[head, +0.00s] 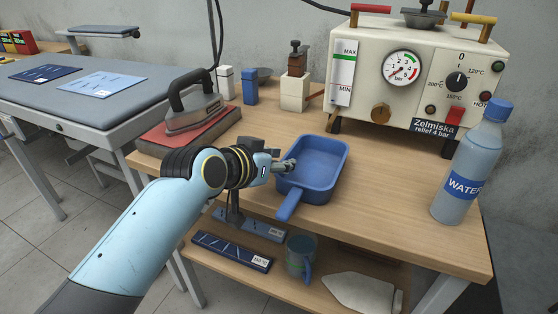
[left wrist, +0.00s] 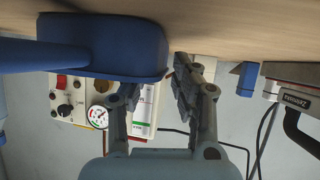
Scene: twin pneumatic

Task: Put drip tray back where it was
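The blue drip tray (head: 322,158) sits on the wooden bench near its front edge, with its handle (head: 291,204) pointing toward me over the edge. In the left wrist view the tray (left wrist: 105,45) is at upper left. My left gripper (head: 284,166) is at the tray's left rim. In the left wrist view its fingers (left wrist: 152,88) are spread apart, with the tray's corner close to them and a gap visible between them. Whether a finger touches the tray is unclear. My right gripper is not in view.
A boiler (head: 418,70) with gauge stands behind the tray. A water bottle (head: 474,160) stands at right, an iron (head: 195,103) on a red pad (head: 186,130) at left. A mug (head: 300,258) is on the lower shelf. Bench between tray and bottle is clear.

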